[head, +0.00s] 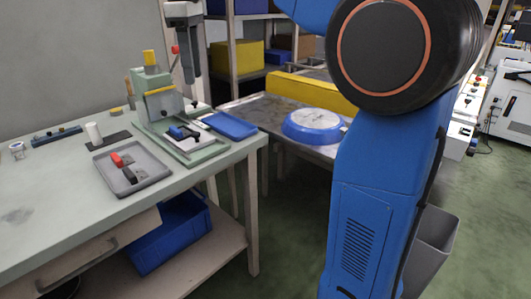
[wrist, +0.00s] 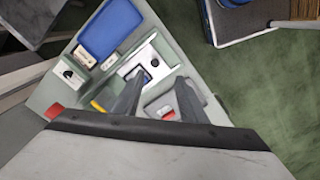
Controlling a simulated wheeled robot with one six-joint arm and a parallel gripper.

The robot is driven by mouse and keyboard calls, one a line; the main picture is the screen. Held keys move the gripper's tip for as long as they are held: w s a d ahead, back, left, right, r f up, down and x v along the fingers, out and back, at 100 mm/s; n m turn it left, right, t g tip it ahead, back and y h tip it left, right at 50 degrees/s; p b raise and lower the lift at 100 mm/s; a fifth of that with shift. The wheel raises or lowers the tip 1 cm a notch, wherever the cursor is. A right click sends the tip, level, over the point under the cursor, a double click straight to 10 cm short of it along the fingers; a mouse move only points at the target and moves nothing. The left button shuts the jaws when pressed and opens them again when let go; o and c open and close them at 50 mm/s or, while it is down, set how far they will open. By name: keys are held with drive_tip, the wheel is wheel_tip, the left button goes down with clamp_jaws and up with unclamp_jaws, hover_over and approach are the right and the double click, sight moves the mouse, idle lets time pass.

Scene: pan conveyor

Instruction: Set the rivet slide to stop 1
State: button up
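A grey-green press-like fixture (head: 158,98) with yellow parts stands on the bench. In front of it is a green-framed plate (head: 212,150) with a dark and blue part (head: 184,132) on a pale surface. That part also shows in the wrist view (wrist: 137,73). I cannot clearly tell which piece is the rivet slide, and no stop marks are readable.
A grey tray (head: 101,163) holds a red piece (head: 117,160) and a dark piece (head: 130,176). A blue tray (head: 229,125) lies at the bench's right end. A blue pan (head: 316,124) rests on the metal table beyond. The bench's front left is clear.

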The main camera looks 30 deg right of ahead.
drive_tip(key=s+d+f+m+t, duration=0.1)
drive_tip(key=s+d+f+m, duration=0.3)
drive_tip(key=s+f, duration=0.4)
drive_tip(key=s+d+f+m+t, duration=0.2)
drive_tip(key=s+d+f+m, duration=0.2)
drive_tip(key=s+f, duration=0.5)
drive_tip(key=shift+s+d+f, duration=0.25)
drive_tip(key=shift+s+d, duration=0.4)
drive_tip(key=shift+d, duration=0.5)
